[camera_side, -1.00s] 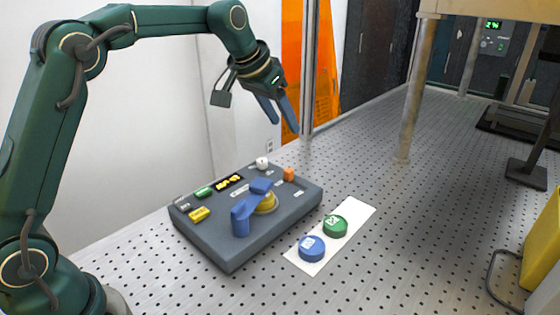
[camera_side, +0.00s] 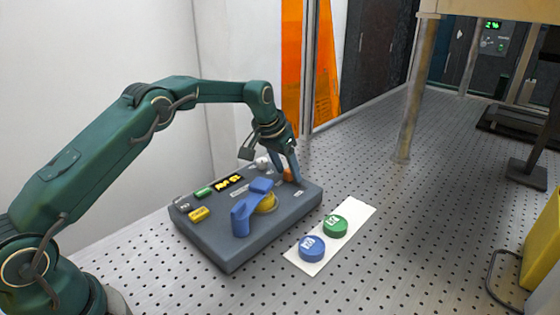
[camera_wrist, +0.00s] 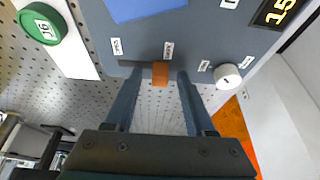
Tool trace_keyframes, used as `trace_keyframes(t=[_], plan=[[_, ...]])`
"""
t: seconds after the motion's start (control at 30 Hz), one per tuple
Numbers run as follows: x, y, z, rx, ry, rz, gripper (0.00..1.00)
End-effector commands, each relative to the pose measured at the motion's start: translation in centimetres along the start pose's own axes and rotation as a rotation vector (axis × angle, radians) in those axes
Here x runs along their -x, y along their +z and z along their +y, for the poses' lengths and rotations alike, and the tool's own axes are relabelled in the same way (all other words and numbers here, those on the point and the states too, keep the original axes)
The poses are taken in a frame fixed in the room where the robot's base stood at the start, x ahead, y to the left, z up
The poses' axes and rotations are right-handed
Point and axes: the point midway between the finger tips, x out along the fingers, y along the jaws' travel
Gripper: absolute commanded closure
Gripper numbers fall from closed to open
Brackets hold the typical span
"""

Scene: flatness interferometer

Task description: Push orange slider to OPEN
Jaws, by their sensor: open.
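The orange slider (camera_wrist: 160,73) sits in a dark slot (camera_wrist: 132,66) near the edge of the grey control box (camera_wrist: 205,30). In the wrist view it is at the right part of the slot, and small labels are beside it. My gripper (camera_wrist: 157,78) is open, with one finger on each side of the slider; whether either finger touches it I cannot tell. In the side view my gripper (camera_side: 286,178) is down at the back right corner of the box, and the slider (camera_side: 288,174) is partly hidden by the fingers.
The box also bears a white knob (camera_side: 262,162), a blue lever (camera_side: 243,212) on a yellow hub, a green button, a yellow button and a display. A green disc (camera_side: 335,225) and a blue disc (camera_side: 311,248) lie on a white strip.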

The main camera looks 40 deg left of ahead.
Motion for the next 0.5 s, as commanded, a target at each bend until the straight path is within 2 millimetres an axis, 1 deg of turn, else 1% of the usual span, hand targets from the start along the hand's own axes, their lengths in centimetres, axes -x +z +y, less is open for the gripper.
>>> trace_keyframes(t=[0.2, 0.23, 0.27, 0.3, 0.37, 0.4, 0.5], plan=[[-0.05, -0.01, 0.01, 0.0, 0.0, 0.0, 0.45], [-0.04, -0.01, 0.01, 0.0, 0.0, 0.0, 0.49], [-0.04, -0.01, 0.01, 0.0, 0.0, 0.0, 0.6], [-0.04, -0.01, 0.01, 0.0, 0.0, 0.0, 0.76], [-0.03, -0.01, 0.01, 0.0, 0.0, 0.0, 0.99], [-0.03, -0.01, 0.01, 0.0, 0.0, 0.0, 1.0], [-0.02, -0.01, 0.01, 0.0, 0.0, 0.0, 1.0]])
